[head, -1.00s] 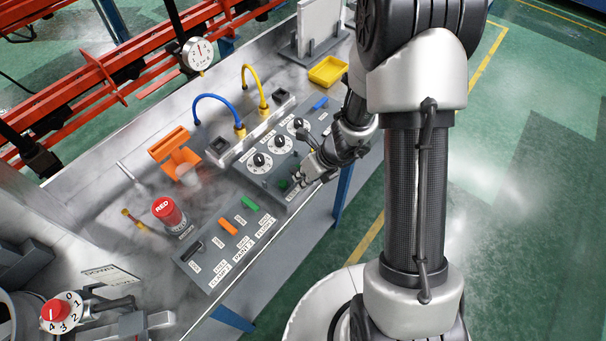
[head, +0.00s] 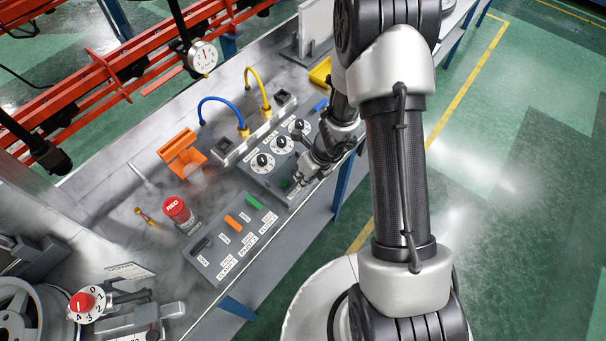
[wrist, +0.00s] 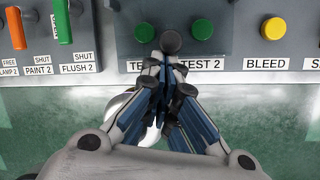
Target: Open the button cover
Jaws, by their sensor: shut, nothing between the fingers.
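My gripper (head: 306,168) is shut and empty over the front edge of the grey control panel (head: 262,172). A green button (wrist: 144,32) shows just left of the tips and another green button (wrist: 202,28) just right. A dark round knob-like end sits at the tips; I cannot tell whether it belongs to the gripper. A yellow button (wrist: 273,28) above BLEED is farther right.
Orange and green switches stand left of the tips in the wrist view. In the head view, dials (head: 264,161) lie behind my gripper. Green floor is open at right.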

